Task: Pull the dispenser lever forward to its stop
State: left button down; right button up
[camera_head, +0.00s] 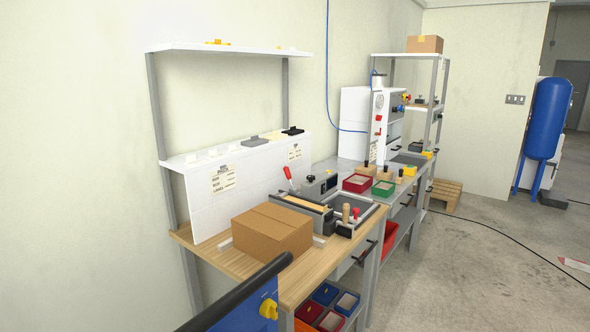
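A lever with a red grip (287,173) stands up at the back left of a grey dispenser (308,208) on the wooden workbench (208,253). It leans slightly to the left. A tan strip lies along the dispenser's top. A closed brown cardboard box (272,232) sits on the bench in front of the dispenser and hides part of it. Neither of my grippers shows in the head view, and nothing is seen touching the lever.
Red (357,183) and green (383,188) trays sit behind. A black bar (238,293) crosses the lower foreground. The floor (470,270) at right is mostly clear.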

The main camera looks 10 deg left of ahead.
aim_at(286, 170)
jog(key=i+l, duration=0.3)
jog(key=l, duration=0.15)
jog(key=i+l, duration=0.3)
jog(key=l, duration=0.2)
jog(key=i+l, duration=0.3)
jog(key=l, duration=0.15)
jog(key=i+l, duration=0.3)
jog(key=l, duration=0.2)
jog(key=i+l, duration=0.3)
jog(key=l, duration=0.15)
jog(key=i+l+u, duration=0.15)
jog(key=u, duration=0.25)
jog(key=l+u, duration=0.35)
jog(key=i, duration=0.05)
